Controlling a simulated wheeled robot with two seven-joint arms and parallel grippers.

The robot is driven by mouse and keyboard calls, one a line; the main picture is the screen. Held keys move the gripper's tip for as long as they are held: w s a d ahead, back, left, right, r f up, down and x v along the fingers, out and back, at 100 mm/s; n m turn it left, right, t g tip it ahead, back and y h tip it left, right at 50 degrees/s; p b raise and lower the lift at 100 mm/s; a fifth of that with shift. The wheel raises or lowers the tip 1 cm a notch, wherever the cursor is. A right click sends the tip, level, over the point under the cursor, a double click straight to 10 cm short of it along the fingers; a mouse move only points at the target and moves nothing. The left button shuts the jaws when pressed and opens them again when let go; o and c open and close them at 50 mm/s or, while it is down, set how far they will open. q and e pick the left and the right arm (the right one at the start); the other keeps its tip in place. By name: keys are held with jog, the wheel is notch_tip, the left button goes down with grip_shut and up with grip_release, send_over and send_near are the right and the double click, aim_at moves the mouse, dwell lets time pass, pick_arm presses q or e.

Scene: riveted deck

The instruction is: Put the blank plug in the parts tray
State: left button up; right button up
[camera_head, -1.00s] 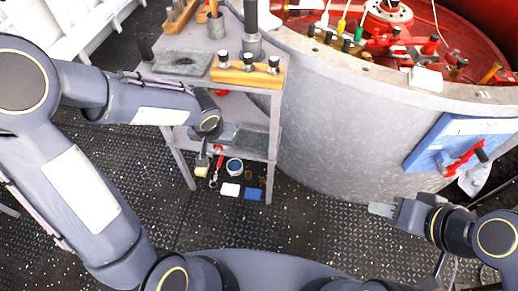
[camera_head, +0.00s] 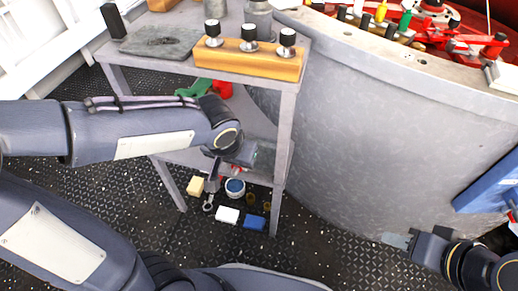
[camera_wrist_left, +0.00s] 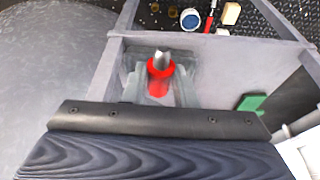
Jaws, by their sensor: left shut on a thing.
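In the left wrist view the blank plug (camera_wrist_left: 160,68), a red collar with a silver metal tip, sits between the fingers of my left gripper (camera_wrist_left: 160,88), which is shut on it. The plug is over the table's lower shelf. I cannot tell whether plug and tray touch. My right gripper (camera_head: 396,240) is away over the floor; its finger gap is unclear.
The tabletop above holds a wooden block (camera_head: 250,60) with black-and-silver knobs and a grey plate (camera_head: 160,40). A green object (camera_head: 192,90) is on the shelf behind my arm. Small items, including a blue box (camera_head: 254,222), lie on the floor. A curved grey wall (camera_head: 370,130) stands right.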

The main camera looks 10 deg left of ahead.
pick_arm(q)
jog(key=w+f+b, duration=0.1)
jog(key=w+f, duration=0.2)
jog(key=w, duration=0.1)
jog(key=w+f+b, duration=0.2)
jog(key=w+f, duration=0.1)
jog(key=w, duration=0.1)
jog(key=w+f+b, duration=0.2)
jog(key=w+f, duration=0.1)
jog(key=w, duration=0.2)
jog(key=shift+d, duration=0.35)
jog(key=x, duration=0.1)
jog(key=b+x, duration=0.2)
jog(key=x, duration=0.1)
jog(key=shift+s+f, duration=0.1)
jog(key=shift+s, duration=0.15)
jog(key=shift+f, duration=0.15)
jog(key=o, duration=1)
